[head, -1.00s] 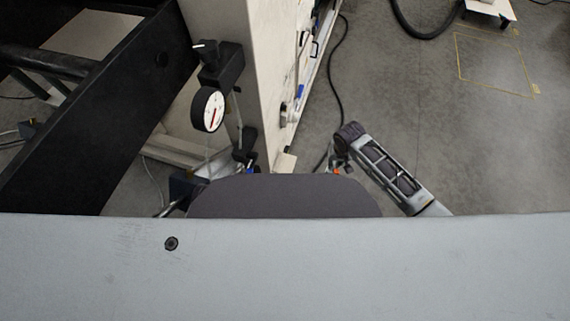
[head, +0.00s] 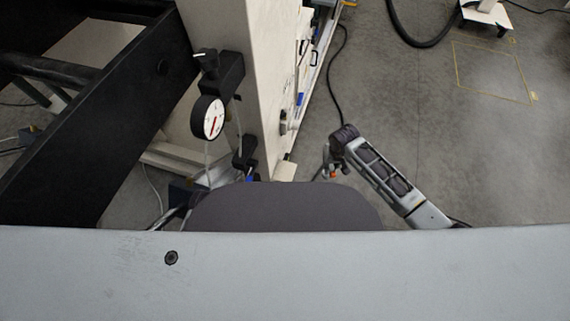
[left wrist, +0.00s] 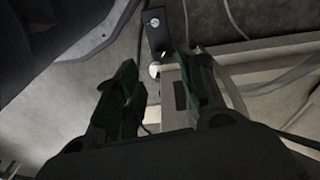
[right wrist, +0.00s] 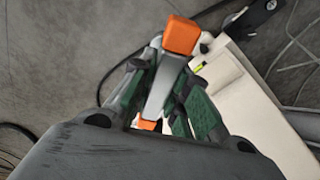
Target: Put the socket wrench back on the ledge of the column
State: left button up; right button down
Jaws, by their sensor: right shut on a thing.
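My right gripper (right wrist: 160,95) is shut on a grey tool with orange ends, which looks like the socket wrench (right wrist: 180,38). In the head view the right gripper (head: 332,164) hangs to the right of the column's foot, with a small spot of orange showing. The cream column (head: 228,60) stands at the centre left, and a pale ledge (head: 284,171) juts from its lower end. The right wrist view shows a pale surface (right wrist: 262,110) to the right of the tool, with a gap at the tool's tip. My left gripper (left wrist: 155,85) is open, with nothing clearly between its fingers.
A round white dial gauge (head: 208,117) on a black bracket is fixed to the column. A black beam (head: 110,120) runs along the left. A dark cable (head: 334,100) lies on the floor beside the column. The grey floor (head: 440,130) at the right is open.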

pick_arm(q)
notch_tip(320, 180, up, 6)
jog(key=w+d+t+h+b, duration=0.1)
jog(key=d+b, duration=0.1)
jog(key=b, duration=0.4)
jog(key=shift+d+f+t+b, duration=0.2)
jog(key=shift+t+b, duration=0.1)
jog(key=shift+t, duration=0.1)
pick_arm(e)
jog(key=w+a+f, duration=0.1)
jog(key=w+a, duration=0.1)
jog(key=a, duration=0.6)
jog(key=w+a+f, duration=0.2)
jog(key=w+a, duration=0.1)
jog(key=a, duration=0.6)
jog(key=shift+w+a, duration=0.25)
jog(key=shift+w, duration=0.05)
pick_arm(q)
jog(key=shift+w, duration=0.1)
pick_arm(e)
jog(key=shift+f, duration=0.15)
